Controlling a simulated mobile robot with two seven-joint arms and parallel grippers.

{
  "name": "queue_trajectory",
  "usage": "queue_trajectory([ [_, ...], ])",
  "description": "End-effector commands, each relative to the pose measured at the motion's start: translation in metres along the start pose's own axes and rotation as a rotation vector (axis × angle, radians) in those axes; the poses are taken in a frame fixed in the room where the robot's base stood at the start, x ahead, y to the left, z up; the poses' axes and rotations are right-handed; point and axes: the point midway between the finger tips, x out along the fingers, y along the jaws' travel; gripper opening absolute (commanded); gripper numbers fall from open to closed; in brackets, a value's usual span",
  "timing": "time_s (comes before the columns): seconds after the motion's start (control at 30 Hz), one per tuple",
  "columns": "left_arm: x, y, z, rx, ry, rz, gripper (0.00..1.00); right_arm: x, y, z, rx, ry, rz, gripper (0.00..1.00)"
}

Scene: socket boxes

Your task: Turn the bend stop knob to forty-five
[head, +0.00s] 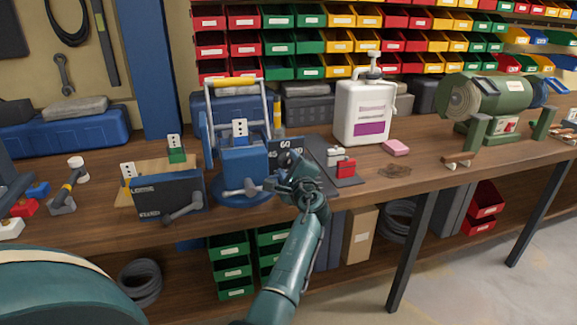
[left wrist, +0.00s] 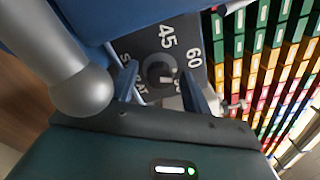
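The bend stop's dark dial plate (head: 284,143) stands at the right of a blue bending machine (head: 243,172) on the bench, with white numbers 45 and 60 showing. In the left wrist view the plate (left wrist: 146,45) also bears lettering that is partly hidden. The round dark knob (left wrist: 158,70) is at the plate's middle, with a pale mark pointing away from the 45. My left gripper (head: 284,168) is in front of the plate and hides the knob in the head view. Its fingers (left wrist: 164,88) are apart, one each side of the knob; contact cannot be told.
A grey ball-ended lever (left wrist: 80,88) is close beside my left gripper. A dark box with a handle (head: 168,194) stands left of the machine. A white jug (head: 362,112), a red block (head: 346,167) and a green grinder (head: 490,103) are to the right.

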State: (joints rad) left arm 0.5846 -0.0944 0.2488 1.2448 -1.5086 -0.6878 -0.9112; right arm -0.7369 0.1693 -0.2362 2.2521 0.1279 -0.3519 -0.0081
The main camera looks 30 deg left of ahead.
Motion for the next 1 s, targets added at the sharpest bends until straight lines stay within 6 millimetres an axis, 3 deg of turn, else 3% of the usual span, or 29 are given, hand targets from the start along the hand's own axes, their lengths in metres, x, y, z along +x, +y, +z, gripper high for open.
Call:
queue_trajectory([
  [0.5, 0.0000, 0.0000, -0.0001, 0.000, 0.000, 0.000, 0.06, 0.0019, 0.0007, 0.0007, -0.001, 0.000, 0.000, 0.46],
  [1.0, 0.0001, 0.0029, -0.0021, -0.149, 0.000, -0.003, 0.06, 0.0024, 0.0046, 0.0013, -0.015, 0.054, 0.009, 0.46],
])
